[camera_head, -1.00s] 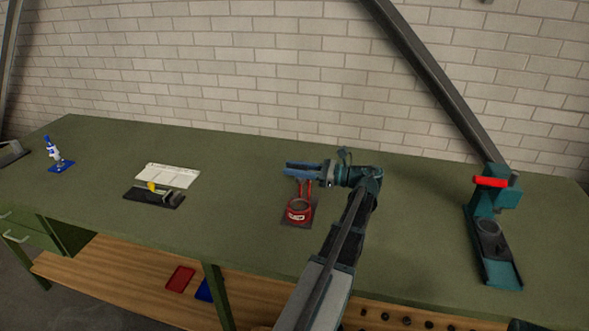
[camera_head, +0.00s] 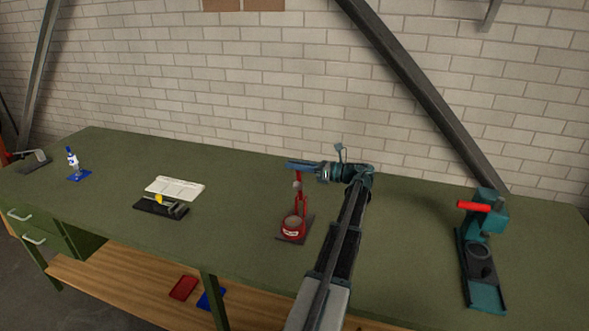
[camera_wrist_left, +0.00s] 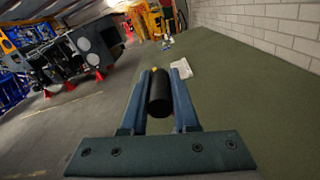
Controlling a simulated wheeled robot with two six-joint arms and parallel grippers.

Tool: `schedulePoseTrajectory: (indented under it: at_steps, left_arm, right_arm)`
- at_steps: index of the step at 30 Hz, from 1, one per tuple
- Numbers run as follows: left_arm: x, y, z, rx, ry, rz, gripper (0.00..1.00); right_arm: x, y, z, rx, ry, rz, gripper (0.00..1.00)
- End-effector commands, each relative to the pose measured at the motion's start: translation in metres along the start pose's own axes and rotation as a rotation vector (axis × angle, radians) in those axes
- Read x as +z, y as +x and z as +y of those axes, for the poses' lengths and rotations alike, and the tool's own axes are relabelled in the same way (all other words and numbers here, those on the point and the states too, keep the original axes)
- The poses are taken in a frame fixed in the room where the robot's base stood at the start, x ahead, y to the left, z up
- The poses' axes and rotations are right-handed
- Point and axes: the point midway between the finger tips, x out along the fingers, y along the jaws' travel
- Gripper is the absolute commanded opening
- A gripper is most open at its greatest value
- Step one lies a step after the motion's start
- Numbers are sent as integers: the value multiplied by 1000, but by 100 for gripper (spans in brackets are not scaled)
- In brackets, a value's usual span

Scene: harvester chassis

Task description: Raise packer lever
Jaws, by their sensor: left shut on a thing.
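The red packer (camera_head: 292,226) stands on a dark base plate on the green bench, near the middle of the head view. Its red lever (camera_head: 298,205) rises steeply from it towards my left gripper (camera_head: 300,166), which is above the packer. In the left wrist view, my left gripper (camera_wrist_left: 160,88) is shut on a black cylindrical grip (camera_wrist_left: 160,98), which lies between the two blue fingers. The lever's top end is partly hidden by the gripper in the head view. My right gripper is in neither view.
A teal press with a red handle (camera_head: 473,206) stands to the right on the bench (camera_head: 400,235). To the left are a dark clamp-like fixture (camera_head: 160,207), a white sheet or tray (camera_head: 175,188) and a blue-and-white item (camera_head: 73,163). A brick wall (camera_head: 230,100) stands behind.

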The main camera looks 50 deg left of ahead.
Motion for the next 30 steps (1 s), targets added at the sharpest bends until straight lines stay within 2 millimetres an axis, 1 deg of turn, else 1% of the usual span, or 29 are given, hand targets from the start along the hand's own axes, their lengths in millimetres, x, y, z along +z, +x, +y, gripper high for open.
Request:
schedulePoseTrajectory:
  at_steps: [4, 14, 15, 17, 18, 20, 27, 30]
  left_arm:
    - [2, -1, -4, -2, -2, 1, 0]
    - [1, -1, -4, -2, -3, 2, 0]
    - [1, -1, -4, -2, -3, 2, 30]
    - [1, -1, -4, -2, -3, 2, 41]
    - [1, -1, -4, -2, -3, 2, 48]
    - [1, -1, -4, -2, -3, 2, 58]
    - [1, 0, -3, -1, -2, 2, 58]
    - [1, -3, -4, -2, -2, 1, 58]
  right_arm:
    - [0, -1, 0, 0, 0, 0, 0]
    - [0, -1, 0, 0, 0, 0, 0]
    - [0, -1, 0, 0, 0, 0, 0]
    - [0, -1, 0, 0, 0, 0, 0]
    - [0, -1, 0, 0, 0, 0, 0]
    - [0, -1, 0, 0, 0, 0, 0]
    - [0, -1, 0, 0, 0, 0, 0]
    - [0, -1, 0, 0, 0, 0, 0]
